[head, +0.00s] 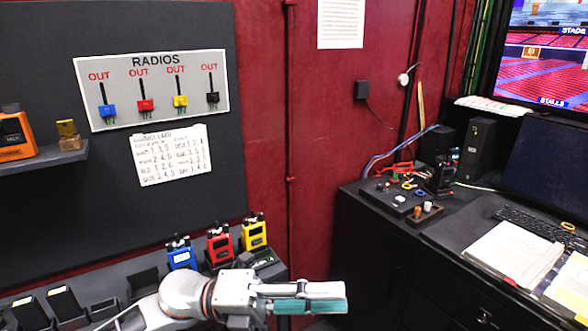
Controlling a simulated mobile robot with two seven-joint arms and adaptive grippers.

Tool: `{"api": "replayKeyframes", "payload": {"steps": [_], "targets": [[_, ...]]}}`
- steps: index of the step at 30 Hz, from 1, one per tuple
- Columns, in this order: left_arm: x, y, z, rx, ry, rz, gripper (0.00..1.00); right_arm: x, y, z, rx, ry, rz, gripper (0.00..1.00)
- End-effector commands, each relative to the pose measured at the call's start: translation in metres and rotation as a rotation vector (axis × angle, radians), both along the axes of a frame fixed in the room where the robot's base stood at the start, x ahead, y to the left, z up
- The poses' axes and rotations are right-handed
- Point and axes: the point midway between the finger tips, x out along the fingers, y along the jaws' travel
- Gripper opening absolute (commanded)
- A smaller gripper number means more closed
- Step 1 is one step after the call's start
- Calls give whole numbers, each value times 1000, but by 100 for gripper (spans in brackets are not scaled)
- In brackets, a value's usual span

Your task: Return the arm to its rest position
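My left arm comes in at the bottom of the head view, and its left gripper (335,298) reaches out to the right. The gripper is seen from the side, with a grey finger and a teal pad showing. I cannot tell whether its fingers are apart or together. No object shows in it. It is in front of the red wall, between the radio shelf and the desk, apart from both. My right gripper is out of view. The cue button box (398,199) sits on the desk at the right, clear of the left gripper.
Blue (181,254), red (220,244) and yellow (254,233) radios stand in chargers just behind my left arm. The black desk (357,208) at the right holds an open book (512,253) and a keyboard (540,227).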

Motion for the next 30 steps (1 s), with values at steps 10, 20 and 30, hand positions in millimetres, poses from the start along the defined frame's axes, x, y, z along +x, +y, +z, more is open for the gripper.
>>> {"api": "replayKeyframes", "payload": {"steps": [10, 20, 30], "targets": [[82, 60, -59, -375, 683, 472, 28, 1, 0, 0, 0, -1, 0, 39], [78, 173, -245, -540, 1349, 954, 28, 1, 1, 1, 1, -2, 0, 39], [-34, 255, -403, -573, 1846, 1324, 28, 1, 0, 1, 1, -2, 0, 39]]}}
